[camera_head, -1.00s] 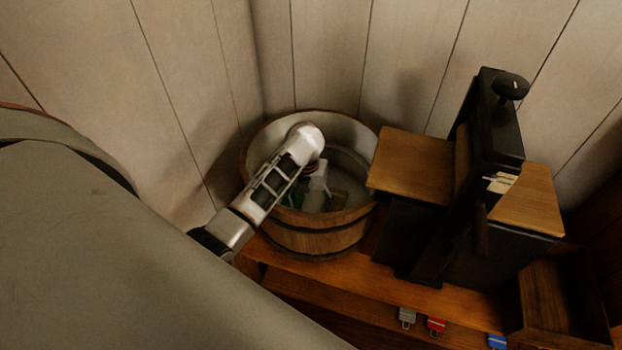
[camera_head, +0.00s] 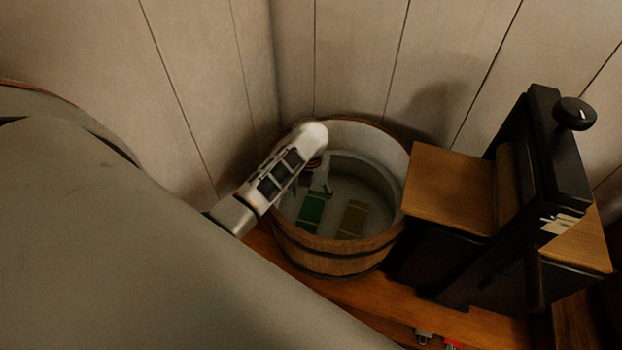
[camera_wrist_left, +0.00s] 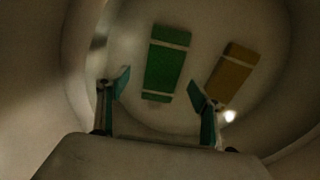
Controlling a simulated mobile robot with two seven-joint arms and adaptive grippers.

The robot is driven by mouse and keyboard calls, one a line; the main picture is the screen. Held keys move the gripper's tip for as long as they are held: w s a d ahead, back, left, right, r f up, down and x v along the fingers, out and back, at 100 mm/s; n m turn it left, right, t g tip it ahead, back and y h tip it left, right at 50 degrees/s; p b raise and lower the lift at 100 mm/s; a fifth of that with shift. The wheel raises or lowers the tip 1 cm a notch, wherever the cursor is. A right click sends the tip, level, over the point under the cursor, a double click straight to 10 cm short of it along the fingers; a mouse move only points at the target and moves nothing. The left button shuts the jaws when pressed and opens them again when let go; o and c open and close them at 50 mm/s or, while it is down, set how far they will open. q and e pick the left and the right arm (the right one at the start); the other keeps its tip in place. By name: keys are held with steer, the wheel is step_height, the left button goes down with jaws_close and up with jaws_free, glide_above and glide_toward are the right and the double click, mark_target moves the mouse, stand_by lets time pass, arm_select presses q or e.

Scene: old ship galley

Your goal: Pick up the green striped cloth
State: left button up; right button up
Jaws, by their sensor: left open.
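The green striped cloth (camera_head: 312,208) lies flat at the bottom of the wooden tub (camera_head: 336,259), green with pale stripes near its ends. In the left wrist view the green striped cloth (camera_wrist_left: 166,66) is ahead of and between the two fingers. My left gripper (camera_head: 328,188) reaches down into the tub, and the arm covers part of the tub's left side. In the left wrist view my left gripper (camera_wrist_left: 159,92) is open with nothing between its fingers. My right gripper is not in view.
A yellow-brown striped cloth (camera_head: 353,217) lies in the tub right of the green one, near the right finger in the wrist view (camera_wrist_left: 232,72). A black press with wooden boards (camera_head: 448,190) stands right of the tub. Plank walls (camera_head: 350,60) rise close behind.

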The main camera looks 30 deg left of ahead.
mark_target(312, 210)
arm_select(q)
steer(key=f, duration=0.4)
steer(key=shift+s+d+f, duration=0.1)
steer(key=shift+d+f, duration=0.05)
steer(key=shift+d, duration=0.25)
steer(key=shift+f, duration=0.45)
steer(key=c, duration=1.2)
